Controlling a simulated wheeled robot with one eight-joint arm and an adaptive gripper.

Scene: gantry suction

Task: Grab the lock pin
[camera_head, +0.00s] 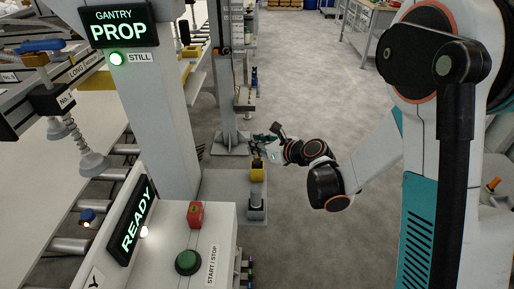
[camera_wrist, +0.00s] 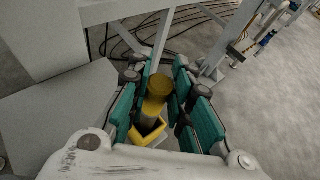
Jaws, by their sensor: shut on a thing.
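The lock pin (camera_wrist: 160,87) has a round yellow head and stands between my gripper's teal fingers in the wrist view. Its lower end is at a yellow socket (camera_wrist: 148,132); I cannot tell how deep it sits. In the head view my gripper (camera_head: 262,149) is just above the yellow socket (camera_head: 257,175), which is on a low stand beyond the control console. The gripper is shut on the lock pin, with fingers on both sides of it. The pin is mostly hidden by the gripper in the head view.
The console with a green button (camera_head: 188,262) and a red switch (camera_head: 195,214) stands in front. A grey gantry post (camera_head: 228,95) rises close behind the gripper. A second grey upright fixture (camera_head: 256,204) stands nearer on the same stand. Open floor (camera_head: 300,90) lies to the right.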

